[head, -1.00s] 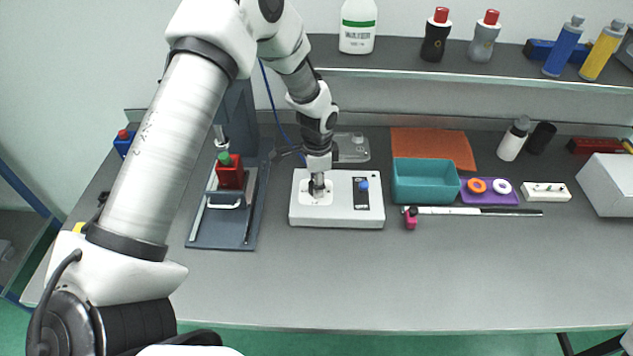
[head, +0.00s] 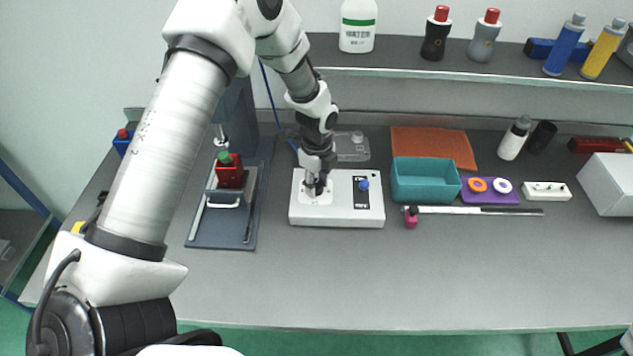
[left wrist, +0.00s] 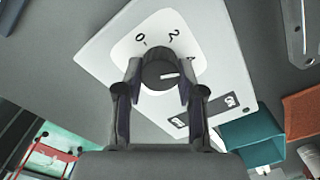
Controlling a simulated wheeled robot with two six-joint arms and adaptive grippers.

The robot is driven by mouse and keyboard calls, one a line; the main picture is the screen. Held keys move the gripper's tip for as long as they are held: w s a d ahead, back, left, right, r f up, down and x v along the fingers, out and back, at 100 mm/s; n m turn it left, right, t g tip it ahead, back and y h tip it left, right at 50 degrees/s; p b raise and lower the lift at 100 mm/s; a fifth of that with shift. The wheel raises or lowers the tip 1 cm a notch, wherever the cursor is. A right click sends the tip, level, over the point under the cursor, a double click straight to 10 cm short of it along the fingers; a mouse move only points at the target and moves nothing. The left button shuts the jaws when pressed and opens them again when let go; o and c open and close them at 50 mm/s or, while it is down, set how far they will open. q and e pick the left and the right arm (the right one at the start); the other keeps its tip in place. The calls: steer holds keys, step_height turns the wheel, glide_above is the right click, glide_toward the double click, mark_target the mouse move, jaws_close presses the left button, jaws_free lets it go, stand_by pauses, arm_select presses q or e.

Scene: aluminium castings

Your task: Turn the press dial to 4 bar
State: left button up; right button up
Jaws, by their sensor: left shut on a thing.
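The white control box (head: 340,212) stands on the bench, with the press dial on its left half. My left gripper (head: 316,186) points down over the dial and mostly hides it in the head view. In the left wrist view the dark round dial (left wrist: 158,74) sits between the fingers of my left gripper (left wrist: 160,68), which is shut on it. The dial's white pointer line points right. The scale shows 0 and 2; a further mark at right is partly hidden by a finger, and the pointer is near its direction. My right gripper is not in view.
A blue knob (head: 363,185) stands on the box's dark panel. The grey press stand (head: 222,238) with a red block (head: 229,171) is to the left. A teal bin (head: 424,182) is to the right. The front of the bench is clear.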

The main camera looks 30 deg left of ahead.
mark_target(317, 184)
arm_select(q)
steer(key=shift+s+f+m, duration=0.15)
steer(key=shift+s+m, duration=0.05)
steer(key=shift+m, duration=0.3)
steer(key=o, duration=1.1)
steer(key=shift+d, duration=0.1)
steer(key=shift+o, duration=0.2)
steer(key=shift+w, duration=0.1)
steer(key=shift+w+r, duration=0.1)
steer(key=shift+r, duration=0.35)
step_height(317, 184, up, 11)
